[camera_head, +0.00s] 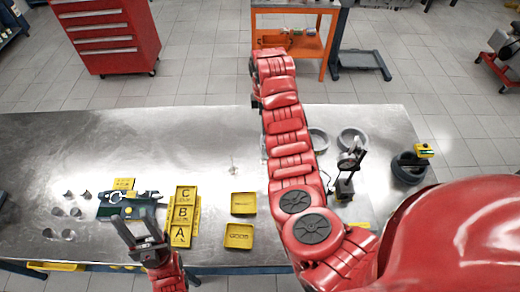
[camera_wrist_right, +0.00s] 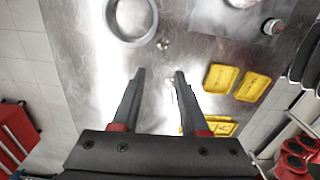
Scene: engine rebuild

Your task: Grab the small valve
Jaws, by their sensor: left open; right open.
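A small pale metal piece, probably the small valve (camera_head: 233,169), is on the steel table in the head view. It is too small there to make out its shape. In the right wrist view a thin pale piece (camera_wrist_right: 172,84) shows between the fingertips, and a small round metal piece (camera_wrist_right: 163,44) lies beyond them. I cannot tell which is the valve. My right gripper (camera_wrist_right: 160,75) is open and empty, pointing down at the table. My left gripper (camera_head: 137,220) is open and empty near the front edge, left of the yellow A-B-C trays (camera_head: 183,215).
Two yellow trays (camera_head: 243,203) (camera_head: 239,235) sit front centre. Metal rings (camera_head: 352,138) lie at the right, and one shows in the right wrist view (camera_wrist_right: 130,20). Several small cylinders (camera_head: 70,212) stand at the left. The left rear of the steel table (camera_head: 120,145) is clear.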

